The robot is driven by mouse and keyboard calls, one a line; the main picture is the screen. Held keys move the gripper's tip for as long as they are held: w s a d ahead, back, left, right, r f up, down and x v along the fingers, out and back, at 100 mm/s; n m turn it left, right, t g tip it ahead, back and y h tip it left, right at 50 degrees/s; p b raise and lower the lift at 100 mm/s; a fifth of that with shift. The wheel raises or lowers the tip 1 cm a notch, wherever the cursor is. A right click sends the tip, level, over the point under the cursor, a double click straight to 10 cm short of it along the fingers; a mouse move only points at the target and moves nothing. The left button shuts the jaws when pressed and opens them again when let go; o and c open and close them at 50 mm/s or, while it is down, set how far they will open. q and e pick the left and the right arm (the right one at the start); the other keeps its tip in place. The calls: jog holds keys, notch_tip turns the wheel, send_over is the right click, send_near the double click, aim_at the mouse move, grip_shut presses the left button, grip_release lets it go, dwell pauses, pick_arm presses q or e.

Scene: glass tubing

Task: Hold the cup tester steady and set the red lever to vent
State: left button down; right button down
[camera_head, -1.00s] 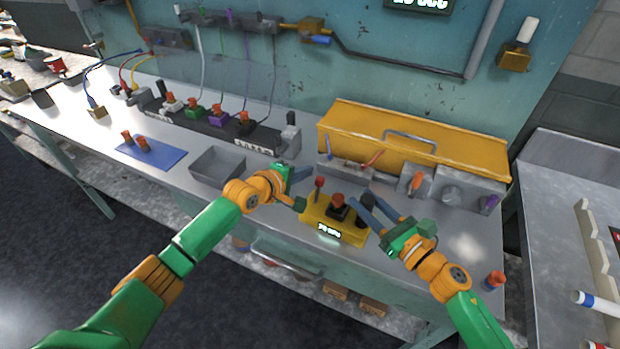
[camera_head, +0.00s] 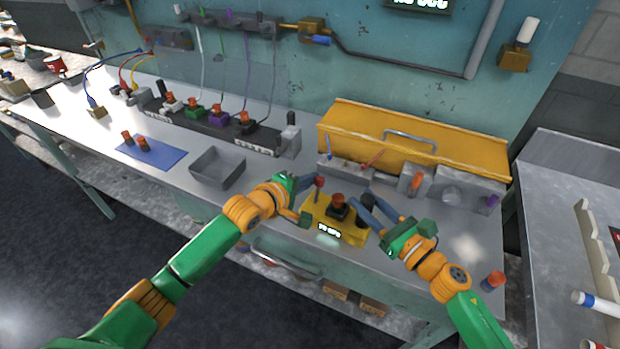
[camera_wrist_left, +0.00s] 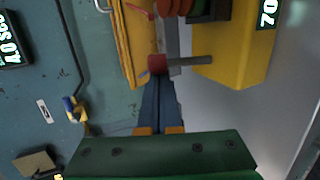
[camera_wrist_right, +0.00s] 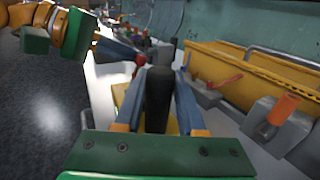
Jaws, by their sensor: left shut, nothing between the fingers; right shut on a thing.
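The cup tester (camera_head: 322,228) is a yellow box with a lit display on its front, standing near the bench's front edge. An orange-red cup (camera_head: 338,199) sits on its dark top mount. The red lever (camera_head: 318,182) stands at its left side; its red knob (camera_wrist_left: 158,64) and grey shaft show in the left wrist view. My left gripper (camera_head: 314,181) is shut and empty, its fingertips right at the knob; touching or just apart, I cannot tell. My right gripper (camera_head: 362,201) is shut on the tester's black handle (camera_wrist_right: 158,98) at the right side.
A yellow toolbox (camera_head: 440,150) and grey fixtures (camera_head: 452,194) stand behind. A grey tray (camera_head: 218,168) and a blue mat (camera_head: 158,156) with orange cups lie left. Another orange cup (camera_head: 493,281) is at the right front edge. Bench between tray and tester is fairly clear.

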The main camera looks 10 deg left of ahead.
pick_arm(q)
jog(key=shift+s+t, duration=0.15)
jog(key=shift+t, duration=0.15)
jog(key=shift+s+a+f+t+h, duration=0.1)
jog(key=shift+s+a+t+h, duration=0.15)
jog(key=shift+s+t+h, duration=0.65)
jog(key=shift+s+a+t+h, duration=0.2)
jog(key=shift+s+t, duration=0.3)
jog(key=shift+t, duration=0.9)
jog(key=shift+w, duration=0.1)
jog(key=s+a, duration=0.2)
jog(key=s+a+f, duration=0.2)
jog(key=s+a, duration=0.1)
jog(key=shift+s+a+f, duration=0.1)
jog(key=shift+s+a, duration=0.2)
jog(key=shift+s, duration=0.05)
